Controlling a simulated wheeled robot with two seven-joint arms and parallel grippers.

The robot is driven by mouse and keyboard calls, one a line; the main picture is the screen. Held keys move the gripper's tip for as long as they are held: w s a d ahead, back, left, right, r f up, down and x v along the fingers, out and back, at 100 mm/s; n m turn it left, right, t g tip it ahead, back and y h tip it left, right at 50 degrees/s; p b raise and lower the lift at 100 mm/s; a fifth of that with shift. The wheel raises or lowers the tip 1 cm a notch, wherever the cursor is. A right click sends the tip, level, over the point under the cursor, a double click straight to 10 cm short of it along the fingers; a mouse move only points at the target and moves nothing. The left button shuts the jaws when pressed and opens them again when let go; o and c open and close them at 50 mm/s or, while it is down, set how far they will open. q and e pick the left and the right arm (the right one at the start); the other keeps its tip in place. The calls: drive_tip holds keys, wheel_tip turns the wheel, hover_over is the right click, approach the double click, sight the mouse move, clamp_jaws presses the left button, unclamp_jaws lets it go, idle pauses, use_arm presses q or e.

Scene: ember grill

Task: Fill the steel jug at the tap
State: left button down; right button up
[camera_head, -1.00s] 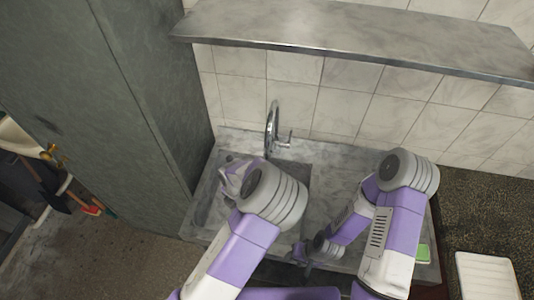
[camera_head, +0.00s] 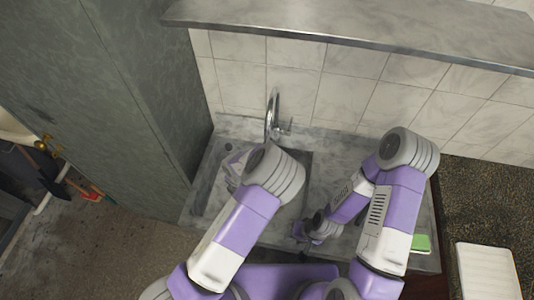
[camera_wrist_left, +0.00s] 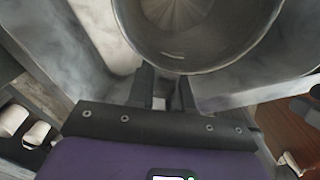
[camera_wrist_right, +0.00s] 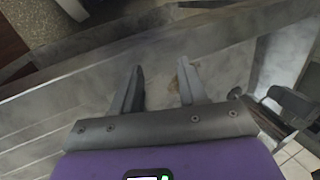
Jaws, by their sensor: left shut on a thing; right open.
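The steel jug (camera_wrist_left: 205,25) fills the top of the left wrist view, and I look down into its round open mouth. My left gripper (camera_wrist_left: 165,85) is shut at the jug's near side; whether it holds the rim or a handle is unclear. In the head view my left arm covers the jug and the left fingertips, over the left part of the sink. The chrome tap (camera_head: 272,115) stands at the back of the sink (camera_head: 308,170), beyond my left wrist. My right gripper (camera_wrist_right: 163,88) is open and empty, and shows low over the sink's right side (camera_head: 300,232).
A green sponge (camera_head: 421,243) lies on the sink unit's right edge. A white tray (camera_head: 488,272) is on the dark counter further right. A metal shelf (camera_head: 350,35) runs above, and a tall green-grey cabinet (camera_head: 110,100) closes off the left.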

drive_tip(key=shift+c, duration=0.3)
drive_tip(key=shift+w, duration=0.2)
drive_tip(key=shift+c, duration=0.7)
drive_tip(key=w+a+m+t+y, duration=0.1)
drive_tip(key=w+a+m+y, duration=0.15)
drive_tip(key=w+m, duration=0.55)
drive_tip(key=w+a+m+y, duration=0.1)
drive_tip(key=w+m+y, duration=0.2)
drive_tip(key=w+m, duration=0.55)
drive_tip(key=w+d+r+m+t+y, duration=0.2)
drive_tip(key=w+d+r+m+t, duration=0.3)
drive_tip(key=w, duration=0.5)
drive_tip(key=w+d+r+m+t+y, duration=0.1)
drive_tip(key=w+d+r+m+t, duration=0.25)
drive_tip(key=w+d+t, duration=0.5)
drive_tip(key=g, duration=0.2)
hover_over(290, 130)
drive_tip(key=shift+w+d+r, duration=0.15)
drive_tip(key=shift+w+r, duration=0.1)
drive_tip(key=shift+r, duration=0.15)
drive_tip(key=shift+c, duration=0.3)
